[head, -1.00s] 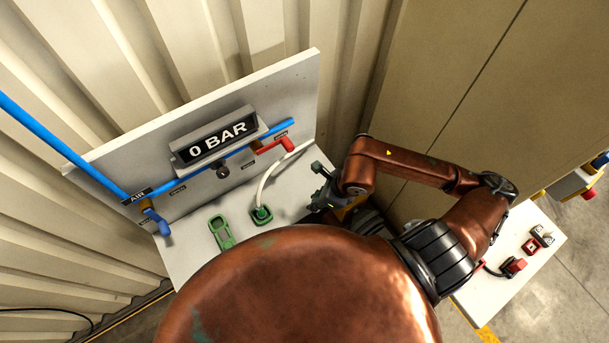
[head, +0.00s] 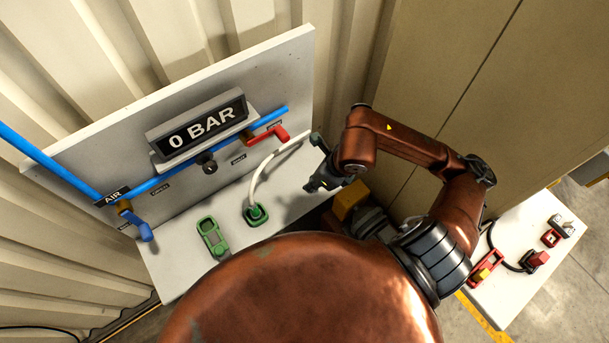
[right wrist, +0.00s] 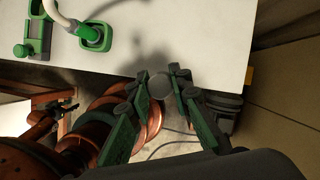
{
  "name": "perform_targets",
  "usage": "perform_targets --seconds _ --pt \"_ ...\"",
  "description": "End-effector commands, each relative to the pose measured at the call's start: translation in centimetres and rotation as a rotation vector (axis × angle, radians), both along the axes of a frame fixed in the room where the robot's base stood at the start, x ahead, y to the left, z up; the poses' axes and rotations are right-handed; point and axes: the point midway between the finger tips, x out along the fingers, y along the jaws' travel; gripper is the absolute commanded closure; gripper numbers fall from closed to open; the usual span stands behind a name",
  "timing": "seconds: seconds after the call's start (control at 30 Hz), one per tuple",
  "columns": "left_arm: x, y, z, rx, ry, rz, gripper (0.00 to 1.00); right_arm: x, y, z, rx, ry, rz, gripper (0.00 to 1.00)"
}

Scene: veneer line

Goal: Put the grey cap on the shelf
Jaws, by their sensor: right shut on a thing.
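The grey cap (right wrist: 158,87) is a small round disc between the fingertips of my right gripper (right wrist: 160,86) in the right wrist view. That gripper is shut on it. In the head view my right gripper (head: 314,164) is over the right end of the white shelf (head: 178,268), beside the white hose; the cap cannot be made out there.
On the shelf are a green-based white hose fitting (head: 256,213) and a green holder (head: 212,238). Behind stands a panel with a 0 BAR display (head: 205,130), a blue pipe, a blue handle (head: 137,226) and a red handle (head: 268,135). Bare shelf lies around the fittings.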

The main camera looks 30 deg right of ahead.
Motion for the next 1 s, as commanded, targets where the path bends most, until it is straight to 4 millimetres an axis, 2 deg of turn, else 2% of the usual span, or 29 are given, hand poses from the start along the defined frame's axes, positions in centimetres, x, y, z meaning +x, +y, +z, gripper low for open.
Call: perform_targets --seconds 0.03,0.2,0.4,0.77,0.9,1.0 --pt "-0.1 0.0 -1.0 0.0 0.002 0.0 0.6 1.0 -0.3 -0.9 0.004 0.004 -0.002 1.0" --pt "0.2 -0.1 0.2 0.0 -0.003 0.0 0.6 4.8 -1.6 -2.1 0.004 0.004 -0.003 1.0" --pt "0.4 -0.1 0.3 -0.001 -0.005 0.0 0.6 7.5 -2.5 -5.7 0.004 0.003 -0.001 1.0" --pt "0.3 0.0 0.4 -0.001 -0.005 0.0 0.6 9.4 -3.1 -8.2 0.003 0.003 0.002 1.0" --pt "0.3 0.1 0.9 0.0 -0.005 0.0 0.6 9.3 -3.1 -10.3 0.004 0.004 0.0 1.0" --pt "0.3 0.1 0.9 0.001 -0.005 0.0 0.6 9.4 -3.1 -11.1 0.002 0.001 0.001 1.0"
